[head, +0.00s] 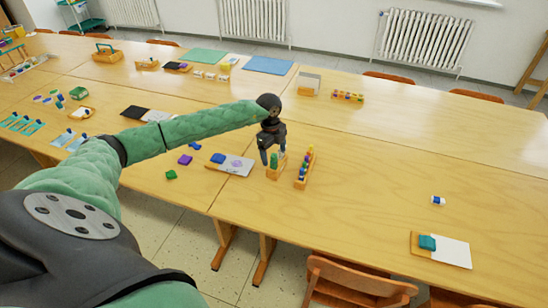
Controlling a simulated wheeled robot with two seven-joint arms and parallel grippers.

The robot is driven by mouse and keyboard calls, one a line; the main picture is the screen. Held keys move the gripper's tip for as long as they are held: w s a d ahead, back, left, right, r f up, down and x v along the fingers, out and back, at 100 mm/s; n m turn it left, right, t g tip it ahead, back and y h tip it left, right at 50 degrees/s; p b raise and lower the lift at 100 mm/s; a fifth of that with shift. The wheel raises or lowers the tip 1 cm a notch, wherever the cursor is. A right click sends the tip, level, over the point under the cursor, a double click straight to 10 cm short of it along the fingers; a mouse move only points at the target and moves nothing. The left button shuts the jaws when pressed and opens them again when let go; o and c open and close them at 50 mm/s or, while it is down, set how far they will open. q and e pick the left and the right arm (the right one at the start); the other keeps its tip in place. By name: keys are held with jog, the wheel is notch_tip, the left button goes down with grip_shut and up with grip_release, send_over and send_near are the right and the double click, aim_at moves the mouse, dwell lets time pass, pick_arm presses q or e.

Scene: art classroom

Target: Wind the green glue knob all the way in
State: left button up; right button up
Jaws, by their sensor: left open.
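A small green upright piece, which looks like the green glue knob (274,160), stands on a small wooden block (272,174) near the middle of the table. My left gripper (273,157) points down right at it, with its fingers open. One finger shows on each side of the green piece. I cannot tell whether they touch it. The gripper hides the space above the knob. My right gripper is out of view.
A wooden rack with several coloured pieces (304,172) stands close to the right of the block. A whitish board (236,165) with a blue piece lies to the left. A white sheet with a teal piece (441,247) lies at the right. The table between is mostly clear.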

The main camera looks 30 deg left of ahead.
pick_arm(q)
jog(key=m+b, duration=0.2)
jog(key=m, duration=0.2)
jog(key=shift+f+m+g+b, duration=0.1)
jog(key=shift+m+g+b, duration=0.2)
jog(key=shift+m, duration=0.1)
jog(key=m+b, duration=0.1)
jog(key=m, duration=0.2)
jog(key=shift+b, duration=0.35)
jog(key=shift+m+y, duration=0.3)
jog(key=shift+m, duration=0.1)
jog(key=c, duration=1.5)
